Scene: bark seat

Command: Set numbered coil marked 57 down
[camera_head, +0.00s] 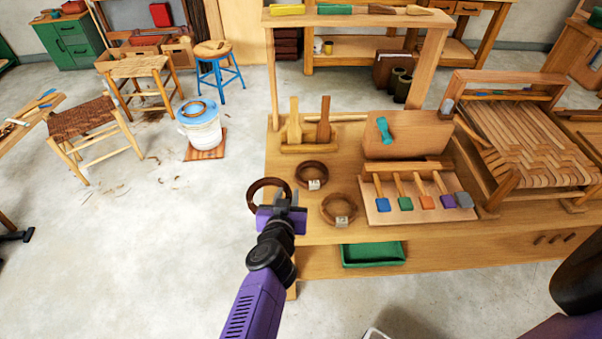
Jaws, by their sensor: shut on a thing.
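My gripper (283,203) is over the left end of the workbench, shut on a dark brown coil (252,191). The held coil sticks out to the left of the jaws, partly hidden behind them, and no number shows on it. On the bench to the right lie a dark coil (311,163) and a lighter brown coil (324,207), each with a pale tag too small to read. I cannot tell the height of the held coil above the bench.
The workbench (290,232) carries a rack of colour-tipped tools (420,203), a wooden block (408,138) and a woven seat frame (530,125) to the right. A green tray (372,254) sits below. A bucket (200,133) with another coil (195,103) on its lid stands left.

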